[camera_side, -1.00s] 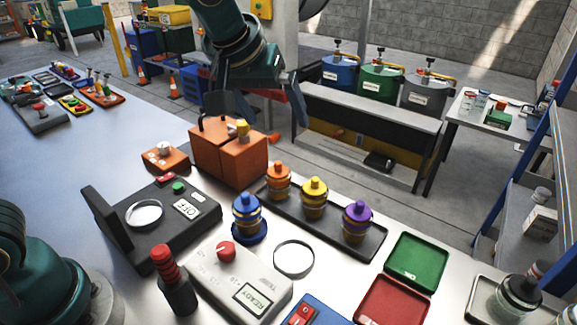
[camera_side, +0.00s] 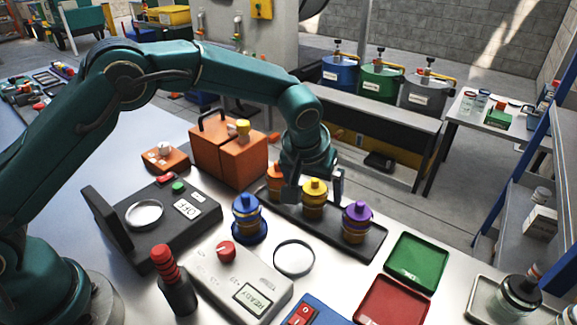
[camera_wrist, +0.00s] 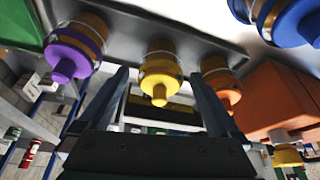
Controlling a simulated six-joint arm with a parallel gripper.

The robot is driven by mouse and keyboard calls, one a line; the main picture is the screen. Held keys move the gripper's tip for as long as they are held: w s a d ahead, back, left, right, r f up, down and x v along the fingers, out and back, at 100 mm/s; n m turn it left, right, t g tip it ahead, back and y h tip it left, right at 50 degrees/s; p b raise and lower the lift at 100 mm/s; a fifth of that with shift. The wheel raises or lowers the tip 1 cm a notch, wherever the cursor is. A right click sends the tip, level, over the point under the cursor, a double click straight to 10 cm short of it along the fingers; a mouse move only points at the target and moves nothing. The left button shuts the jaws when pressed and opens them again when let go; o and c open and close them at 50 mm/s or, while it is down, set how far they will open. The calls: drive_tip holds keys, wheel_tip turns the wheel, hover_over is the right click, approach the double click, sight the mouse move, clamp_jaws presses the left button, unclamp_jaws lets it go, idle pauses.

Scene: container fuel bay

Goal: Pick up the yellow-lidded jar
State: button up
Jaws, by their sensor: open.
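The yellow-lidded jar (camera_side: 314,199) stands upright in the dark tray (camera_side: 375,243), between an orange-lidded jar (camera_side: 275,184) and a purple-lidded jar (camera_side: 356,222). My gripper (camera_side: 314,190) is open, with one finger on each side of the yellow-lidded jar in the side view. In the wrist view the yellow-lidded jar (camera_wrist: 160,76) shows beyond and between the two finger tips (camera_wrist: 160,82). The purple-lidded jar (camera_wrist: 75,50) is to its left and the orange-lidded jar (camera_wrist: 222,85) to its right. I cannot tell whether the fingers touch any jar.
A blue-lidded jar (camera_side: 247,215) stands on a blue disc left of the tray. An orange box (camera_side: 215,160) with a handle stands behind it. Green (camera_side: 416,259) and red (camera_side: 391,301) trays lie at the right. A white ring (camera_side: 294,258) lies in front.

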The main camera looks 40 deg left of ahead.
clamp_jaws()
drive_tip(key=shift+w+r, duration=0.1)
